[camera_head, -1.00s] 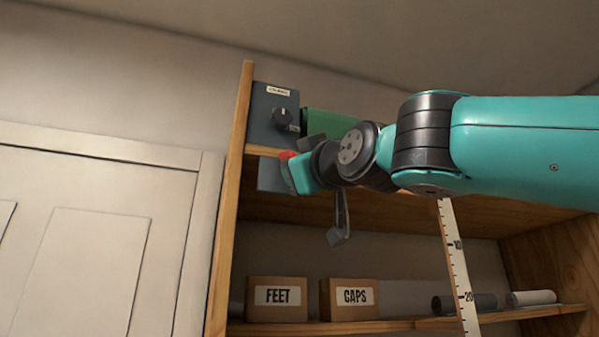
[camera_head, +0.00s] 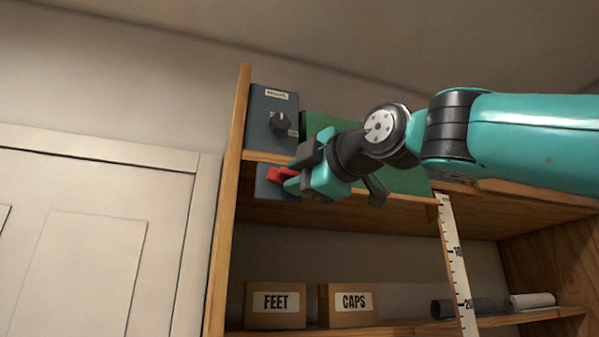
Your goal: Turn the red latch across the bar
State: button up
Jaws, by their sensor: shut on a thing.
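The red latch (camera_head: 279,174) is on a dark blue-grey panel (camera_head: 265,190) below the upper shelf edge, at the left end of the shelf unit. My gripper (camera_head: 290,179) reaches in from the right and is shut on the red latch. The gripper and wrist hide the latch's right part. I cannot make out a separate bar; the area behind my gripper is hidden.
A grey box with a black knob (camera_head: 280,122) stands on the upper shelf, beside a green panel (camera_head: 320,122). Cartons marked FEET (camera_head: 275,303) and CAPS (camera_head: 348,304) stand on the lower shelf. A white ruler (camera_head: 454,255) hangs at the right.

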jog(key=shift+r+n+g, duration=0.1)
jog(key=shift+n+g, duration=0.2)
jog(key=shift+n, duration=0.5)
jog(key=o, duration=0.7)
jog(key=b+v, duration=0.4)
jog(key=v, duration=1.3)
jog(key=shift+s, duration=0.2)
